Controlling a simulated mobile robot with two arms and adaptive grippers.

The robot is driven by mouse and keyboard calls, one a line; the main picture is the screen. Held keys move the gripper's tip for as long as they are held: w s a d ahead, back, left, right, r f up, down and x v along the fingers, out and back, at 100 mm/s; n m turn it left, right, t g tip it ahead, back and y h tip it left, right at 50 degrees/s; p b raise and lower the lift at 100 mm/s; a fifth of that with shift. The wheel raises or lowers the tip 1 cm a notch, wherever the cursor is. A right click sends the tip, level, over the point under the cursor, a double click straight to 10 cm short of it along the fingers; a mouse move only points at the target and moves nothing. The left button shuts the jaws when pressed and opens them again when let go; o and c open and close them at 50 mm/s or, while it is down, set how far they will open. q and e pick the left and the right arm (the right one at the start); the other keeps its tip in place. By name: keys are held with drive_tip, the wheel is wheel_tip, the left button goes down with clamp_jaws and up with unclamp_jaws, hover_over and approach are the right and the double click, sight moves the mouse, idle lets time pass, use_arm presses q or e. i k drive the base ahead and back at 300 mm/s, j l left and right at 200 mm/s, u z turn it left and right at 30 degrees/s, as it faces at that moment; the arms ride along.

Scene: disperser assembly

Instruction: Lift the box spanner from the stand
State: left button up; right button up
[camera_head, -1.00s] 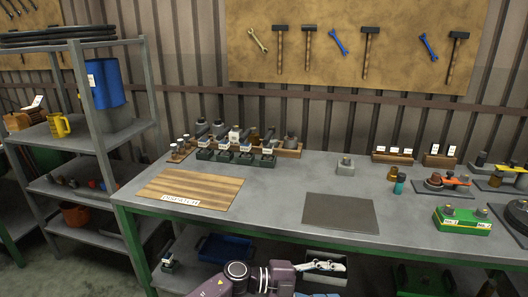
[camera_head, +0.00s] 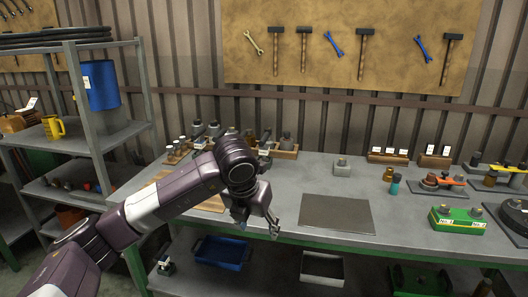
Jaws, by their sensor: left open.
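My left gripper (camera_head: 273,226) hangs above the front part of the workbench (camera_head: 420,225), left of the dark mat. It is open, small in the picture, and I see nothing between its fingers. Two wooden racks with white labels, the left rack (camera_head: 388,157) and the right rack (camera_head: 435,162), stand at the back. My right gripper is not in view.
A dark mat (camera_head: 337,214) lies bare at the bench's middle. A grey block (camera_head: 341,167) stands behind it. A green case (camera_head: 458,219) and a teal bottle (camera_head: 395,185) are to the right. A shelf unit (camera_head: 93,150) stands at left; hammers and spanners hang on the wall board (camera_head: 350,65).

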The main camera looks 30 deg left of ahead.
sight(264, 150)
drive_tip(key=i+j, duration=0.45)
drive_tip(key=i, duration=0.15)
drive_tip(key=i+j, duration=0.45)
drive_tip(key=i, duration=0.15)
drive_tip(key=i+j, duration=0.45)
drive_tip(key=i, duration=0.15)
